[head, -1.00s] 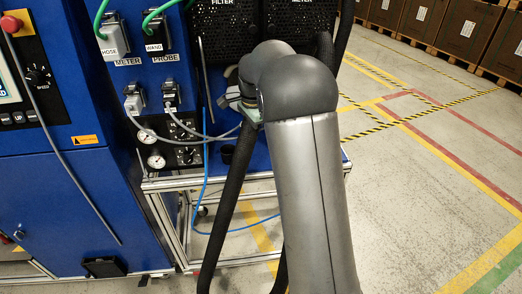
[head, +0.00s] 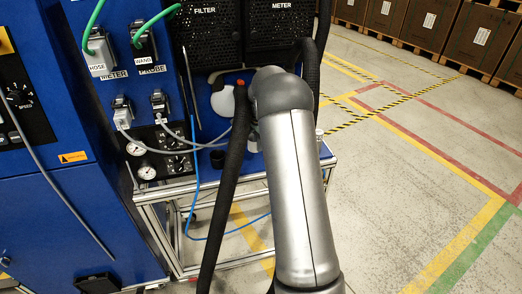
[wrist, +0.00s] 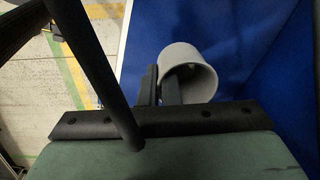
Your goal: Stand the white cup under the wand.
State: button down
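The white cup (wrist: 198,58) shows in the wrist view, over the blue tabletop, with its open mouth turned toward the camera. My gripper (wrist: 162,80) is at the cup's left side. Its two dark fingers are close together, one outside the cup and one inside its mouth, with the cup wall between them. Whether the cup's base touches the tabletop cannot be told. A thin grey rod, seemingly the wand (head: 190,85), hangs in front of the panel left of my arm.
A small black cup (head: 217,158) sits on the blue tabletop (head: 205,178). A blue tube and grey cables cross the table's left side. The floor to the right is clear.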

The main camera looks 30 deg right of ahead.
jog(key=shift+w+d+f, duration=0.1)
jog(key=shift+d+f, duration=0.2)
jog(key=shift+f, duration=0.1)
jog(key=shift+d+f, duration=0.2)
jog(key=shift+f, duration=1.7)
jog(key=c, duration=1.6)
grip_release()
jog(key=shift+c, duration=0.2)
